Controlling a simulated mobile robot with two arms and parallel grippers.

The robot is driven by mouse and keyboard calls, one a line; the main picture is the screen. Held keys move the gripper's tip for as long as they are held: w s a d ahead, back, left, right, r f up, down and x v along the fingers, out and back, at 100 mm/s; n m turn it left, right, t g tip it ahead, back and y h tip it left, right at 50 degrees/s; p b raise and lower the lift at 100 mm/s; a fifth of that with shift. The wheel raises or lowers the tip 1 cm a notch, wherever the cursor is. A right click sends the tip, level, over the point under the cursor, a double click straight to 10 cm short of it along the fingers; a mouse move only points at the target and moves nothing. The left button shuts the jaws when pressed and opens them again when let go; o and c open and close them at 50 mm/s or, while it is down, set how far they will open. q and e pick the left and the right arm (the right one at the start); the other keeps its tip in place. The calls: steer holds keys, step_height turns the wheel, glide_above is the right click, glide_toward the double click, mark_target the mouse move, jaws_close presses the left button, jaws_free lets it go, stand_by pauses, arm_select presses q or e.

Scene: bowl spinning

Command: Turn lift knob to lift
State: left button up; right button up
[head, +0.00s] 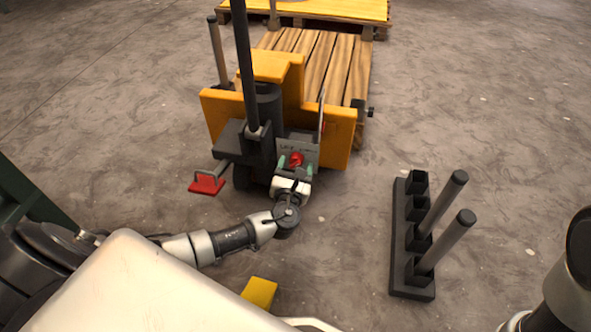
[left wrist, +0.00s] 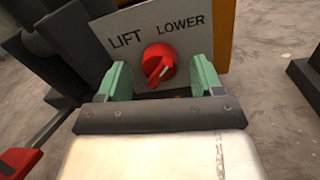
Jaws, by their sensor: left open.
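The red lift knob (left wrist: 158,62) sits on a grey panel (left wrist: 205,42) marked LIFT at upper left and LOWER at upper right. Its raised grip slants toward the lower left in the left wrist view. The knob (head: 296,159) also shows in the head view, on the front of the orange pallet lifter (head: 222,112). My left gripper (left wrist: 162,76) is open, with one green finger on each side of the knob. I cannot tell whether the fingers touch it. The left gripper (head: 294,166) also shows in the head view. My right gripper is out of view.
A red pedal (head: 207,185) sticks out at the lifter's left. A wooden pallet (head: 318,55) lies behind it. A black rack with upright posts (head: 412,280) stands on the floor at right. A yellow block (head: 260,292) lies near my front. Floor between lifter and rack is clear.

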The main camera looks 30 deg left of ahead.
arm_select(q)
steer(key=shift+w+a, duration=0.15)
steer(key=shift+w, duration=0.3)
steer(key=shift+c, duration=0.3)
steer(key=c, duration=0.9)
steer(key=shift+o, duration=0.2)
